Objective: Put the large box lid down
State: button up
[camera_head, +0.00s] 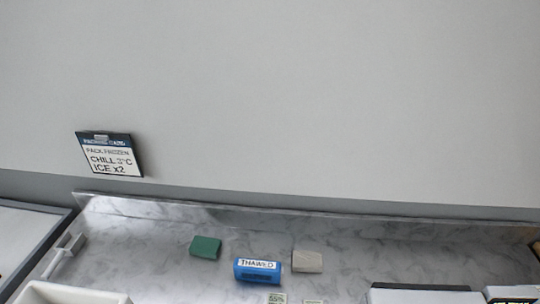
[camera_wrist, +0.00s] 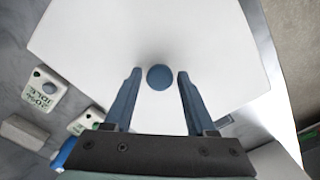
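In the wrist view a large white lid (camera_wrist: 90,40) with a round blue knob (camera_wrist: 160,77) fills the upper middle. My gripper (camera_wrist: 160,74) is open, with one blue finger on each side of the knob. A gap shows between the knob and each finger. How far the fingertips are above the lid, I cannot tell. What lies under the lid is hidden. My gripper does not show in the head view, and I cannot tell whether the white piece (camera_head: 425,297) at its lower right edge is the lid.
On the marble counter (camera_head: 150,235) are a green block (camera_head: 205,247), a blue cylinder marked THAWED (camera_head: 257,270) and a pale block (camera_head: 307,261). A white tray (camera_head: 70,294) is at lower left. Small labelled white blocks (camera_wrist: 45,90) lie left of the lid. A card (camera_head: 110,154) hangs on the wall.

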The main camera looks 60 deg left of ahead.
jog(key=shift+o, duration=0.6)
notch_tip(320, 180, up, 12)
jog(key=shift+r+p, duration=0.15)
jog(key=shift+p, duration=0.3)
